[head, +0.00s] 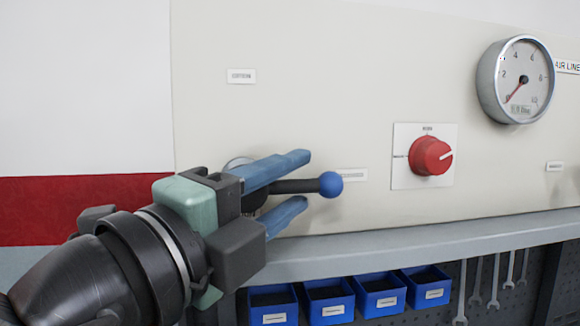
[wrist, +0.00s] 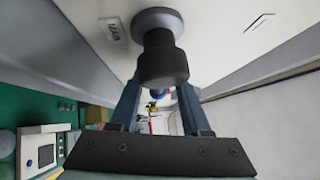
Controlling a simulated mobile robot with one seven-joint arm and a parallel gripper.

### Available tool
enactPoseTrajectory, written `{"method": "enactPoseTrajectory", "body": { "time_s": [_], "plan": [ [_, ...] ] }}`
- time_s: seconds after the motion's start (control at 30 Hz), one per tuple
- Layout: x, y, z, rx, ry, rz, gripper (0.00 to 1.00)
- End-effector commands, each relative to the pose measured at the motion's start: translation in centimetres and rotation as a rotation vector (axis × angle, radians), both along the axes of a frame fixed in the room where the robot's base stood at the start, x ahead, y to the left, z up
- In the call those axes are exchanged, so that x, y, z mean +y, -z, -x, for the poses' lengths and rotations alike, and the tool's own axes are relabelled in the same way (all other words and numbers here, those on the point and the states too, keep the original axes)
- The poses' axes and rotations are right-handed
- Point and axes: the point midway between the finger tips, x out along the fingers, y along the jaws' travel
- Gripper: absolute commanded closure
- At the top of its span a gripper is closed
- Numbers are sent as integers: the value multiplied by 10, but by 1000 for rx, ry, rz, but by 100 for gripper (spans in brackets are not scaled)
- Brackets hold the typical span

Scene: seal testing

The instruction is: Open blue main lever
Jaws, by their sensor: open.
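The main lever has a dark rod and a blue ball knob (head: 331,184). It sticks out from the beige panel (head: 320,100) and points right, about level, in the head view. My gripper (head: 298,181) is open, with one blue finger above the rod and one below it. The knob extends a little past the fingertips. In the wrist view the lever's dark hub (wrist: 163,60) stands out from its round grey base, and the fingers (wrist: 158,105) lie on either side. The hub hides most of the rod there. I cannot tell whether either finger touches the rod.
A red rotary knob (head: 431,156) on a white plate and a round gauge (head: 516,80) are on the panel to the right. A grey ledge (head: 420,241) runs below the panel. Blue bins (head: 327,300) and hanging wrenches (head: 478,283) are under it.

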Motion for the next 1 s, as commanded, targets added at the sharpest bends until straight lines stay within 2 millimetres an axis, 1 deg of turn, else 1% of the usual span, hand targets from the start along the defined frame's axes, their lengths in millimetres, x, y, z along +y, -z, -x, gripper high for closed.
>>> {"method": "enactPoseTrajectory", "body": {
  "time_s": [0.27,0.3,0.37,0.5,0.57,1.0],
  "plan": [
    [-2,0,-2,0,0,0,53],
    [-2,0,-2,0,0,0,55],
    [-2,0,-2,0,0,0,65],
    [-1,0,-2,0,0,0,91],
    [-1,0,-2,0,0,0,100],
    [-1,1,-2,2,1,0,100]
  ]
}}
